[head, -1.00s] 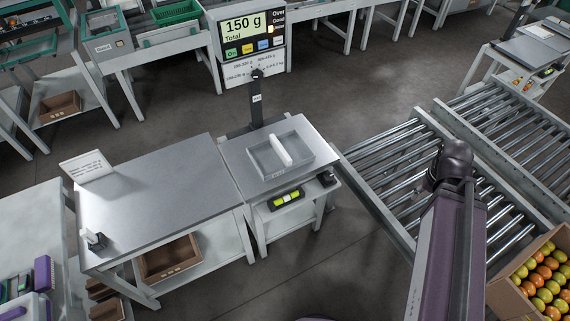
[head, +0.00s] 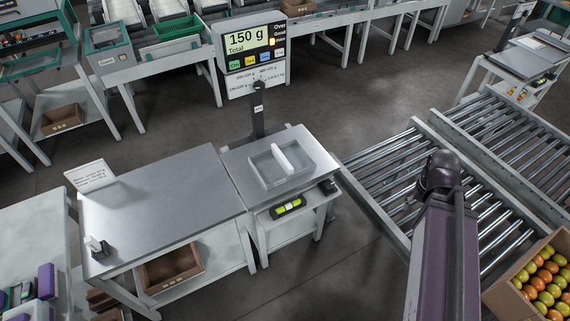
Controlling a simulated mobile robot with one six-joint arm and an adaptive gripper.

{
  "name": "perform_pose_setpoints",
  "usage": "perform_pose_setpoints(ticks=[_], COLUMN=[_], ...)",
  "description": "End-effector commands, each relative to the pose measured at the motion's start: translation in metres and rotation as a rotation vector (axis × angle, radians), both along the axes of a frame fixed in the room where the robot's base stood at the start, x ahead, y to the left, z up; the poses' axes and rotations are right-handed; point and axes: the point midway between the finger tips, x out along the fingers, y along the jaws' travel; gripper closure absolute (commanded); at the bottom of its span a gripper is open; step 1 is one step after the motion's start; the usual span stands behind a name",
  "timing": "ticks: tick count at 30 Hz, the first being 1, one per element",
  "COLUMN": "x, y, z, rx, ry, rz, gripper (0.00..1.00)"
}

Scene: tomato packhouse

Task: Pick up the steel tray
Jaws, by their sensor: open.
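The steel tray (head: 262,173) is a shallow grey rectangular tray with a white upright divider or handle (head: 283,157) across its middle. It rests on the weighing table (head: 236,163), below the scale display. My arm shows at the right, over the roller conveyor, well apart from the tray. My gripper is not visible in the head view.
The scale display (head: 251,43) on its post reads 150 g, behind the tray. A roller conveyor (head: 385,165) and a box of tomatoes (head: 512,285) are at the right.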

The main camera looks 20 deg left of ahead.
Motion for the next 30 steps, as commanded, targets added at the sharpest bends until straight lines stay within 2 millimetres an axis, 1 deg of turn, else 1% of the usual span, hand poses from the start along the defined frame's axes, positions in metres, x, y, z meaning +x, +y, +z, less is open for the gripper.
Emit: perform_pose_setpoints(ticks=[5,9,10,12,14,17,18,20,21,30], x=[0.003,0.012,0.014,0.022,0.029,0.042,0.048,0.055,0.06,0.087], y=[0.005,0.02,0.036,0.055,0.069,0.097,0.11,0.129,0.142,0.237], z=[-0.005,-0.017,-0.021,-0.03,-0.04,-0.055,-0.061,-0.07,-0.075,-0.104], rx=[0.01,0.04,0.051,0.079,0.106,0.159,0.182,0.214,0.237,0.378], ry=[-0.013,-0.053,-0.065,-0.102,-0.142,-0.22,-0.255,-0.309,-0.346,-0.633], rz=[0.018,0.069,0.089,0.136,0.181,0.266,0.302,0.355,0.389,0.601], gripper=[0.31,0.31,0.31,0.31,0.31,0.31,0.31,0.31,0.31,0.31])
